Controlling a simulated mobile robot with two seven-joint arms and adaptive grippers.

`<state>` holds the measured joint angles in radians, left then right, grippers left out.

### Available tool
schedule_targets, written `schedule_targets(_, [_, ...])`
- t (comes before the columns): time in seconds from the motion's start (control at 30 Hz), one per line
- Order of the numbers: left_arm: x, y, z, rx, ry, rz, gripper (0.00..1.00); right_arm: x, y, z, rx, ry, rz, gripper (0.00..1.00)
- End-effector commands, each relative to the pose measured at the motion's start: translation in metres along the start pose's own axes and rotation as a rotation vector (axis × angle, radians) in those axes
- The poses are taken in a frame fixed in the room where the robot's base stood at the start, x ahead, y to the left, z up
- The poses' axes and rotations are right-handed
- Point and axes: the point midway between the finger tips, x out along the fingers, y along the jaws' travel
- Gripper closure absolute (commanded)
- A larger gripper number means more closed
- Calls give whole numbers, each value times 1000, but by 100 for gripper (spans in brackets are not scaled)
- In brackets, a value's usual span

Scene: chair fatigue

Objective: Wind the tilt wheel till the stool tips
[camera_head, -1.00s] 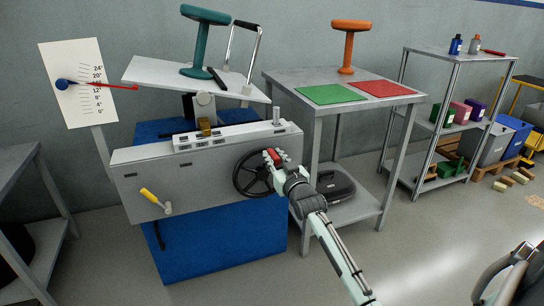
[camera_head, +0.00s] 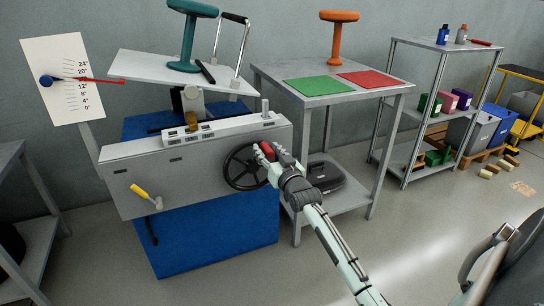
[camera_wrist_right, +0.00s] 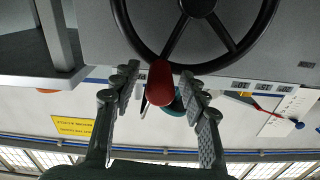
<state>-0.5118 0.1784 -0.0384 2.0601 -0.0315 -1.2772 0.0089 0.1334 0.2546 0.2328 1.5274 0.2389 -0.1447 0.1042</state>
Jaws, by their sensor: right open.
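The black tilt wheel (camera_head: 229,181) is on the front of a grey machine (camera_head: 170,180). Its red knob (camera_wrist_right: 160,83) sits at the rim, at the upper right in the head view. My right gripper (camera_head: 264,152) is at this knob. In the right wrist view its fingers (camera_wrist_right: 160,88) are open, one each side of the knob, with gaps showing. The teal stool (camera_head: 188,38) stands upright on a sloping white plate (camera_head: 135,66) above the machine. A red needle (camera_head: 108,80) lies near 16 on the angle scale (camera_head: 62,100). My left gripper is out of view.
A grey table (camera_head: 265,76) with green (camera_head: 318,87) and red (camera_head: 371,79) mats and an orange stool (camera_head: 338,35) stands right of the machine. A yellow-handled crank (camera_head: 140,191) sticks out at the machine's left. A shelf (camera_head: 420,46) with bottles and boxes is farther right.

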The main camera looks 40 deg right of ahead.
Motion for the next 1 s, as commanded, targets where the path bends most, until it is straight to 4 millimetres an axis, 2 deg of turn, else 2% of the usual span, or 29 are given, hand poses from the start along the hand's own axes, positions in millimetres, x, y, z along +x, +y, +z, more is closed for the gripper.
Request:
schedule_targets(0.17, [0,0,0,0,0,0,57,-27,0,2,0,-4,1,56])
schedule_targets(0.4, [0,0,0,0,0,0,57,-79,0,2,0,-4,1,56])
schedule_targets(0.6, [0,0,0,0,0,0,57,-108,1,2,0,-3,1,56])
schedule_targets(0.77, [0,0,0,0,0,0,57,-117,1,1,1,-2,1,56])
schedule_targets(1.0, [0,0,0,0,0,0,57,-118,0,1,1,-2,1,56])
